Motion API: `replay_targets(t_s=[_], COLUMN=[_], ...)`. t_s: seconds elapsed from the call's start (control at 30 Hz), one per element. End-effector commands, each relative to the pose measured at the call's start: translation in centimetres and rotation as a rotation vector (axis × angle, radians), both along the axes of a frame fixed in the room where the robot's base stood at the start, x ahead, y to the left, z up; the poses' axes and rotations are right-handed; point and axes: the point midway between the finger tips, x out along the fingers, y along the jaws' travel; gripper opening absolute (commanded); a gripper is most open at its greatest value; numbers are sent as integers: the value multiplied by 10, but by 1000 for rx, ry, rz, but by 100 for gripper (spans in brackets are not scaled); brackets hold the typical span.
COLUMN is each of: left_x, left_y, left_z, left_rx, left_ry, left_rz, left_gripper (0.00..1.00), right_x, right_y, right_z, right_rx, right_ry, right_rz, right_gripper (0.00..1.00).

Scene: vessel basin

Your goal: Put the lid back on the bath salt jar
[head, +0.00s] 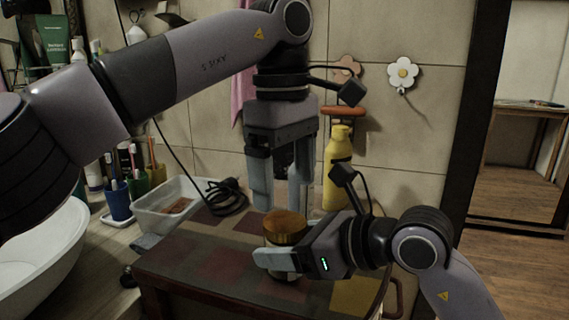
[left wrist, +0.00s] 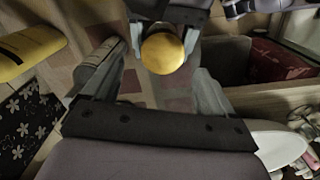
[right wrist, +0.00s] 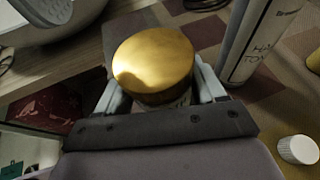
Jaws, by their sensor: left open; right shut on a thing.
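The bath salt jar (right wrist: 172,100) stands upright on the checked surface (head: 215,263), mostly hidden by my right gripper. A round golden-brown lid (head: 285,224) sits on top of it; the lid also shows in the left wrist view (left wrist: 162,54) and the right wrist view (right wrist: 152,58). I cannot tell how firmly it is seated. My right gripper (head: 280,258) is shut on the jar below the lid. My left gripper (head: 283,203) is open and points down above the lid. Its fingers appear apart from the lid, on either side of it in the left wrist view.
A yellow bottle (head: 338,170) stands behind the jar. A pale bottle with lettering (right wrist: 258,40) and a white cap (right wrist: 298,150) are near my right gripper. A clear tray (head: 172,212), black cable (head: 227,195) and blue cup (head: 118,203) are left. The white basin (head: 42,262) lies far left.

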Motion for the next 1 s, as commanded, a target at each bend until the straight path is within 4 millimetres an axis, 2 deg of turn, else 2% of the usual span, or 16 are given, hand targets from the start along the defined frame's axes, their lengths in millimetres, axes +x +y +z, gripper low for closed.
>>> replay_targets(t_s=[0.37,0.7,0.87,1.0], left_x=[3,5,6,6], left_y=[-5,-9,-10,-10], left_z=[23,47,57,57], left_rx=[-135,-238,-265,-237], left_ry=[58,183,260,293], left_rz=[593,1133,1386,1611], left_gripper=[87,87,87,87], right_x=[0,0,0,0], right_y=[0,0,0,0], right_z=[0,0,0,0], right_rx=[-1,-1,-1,0], right_ry=[1,1,1,0], right_rz=[0,0,0,0], right_gripper=[0,0,0,0])
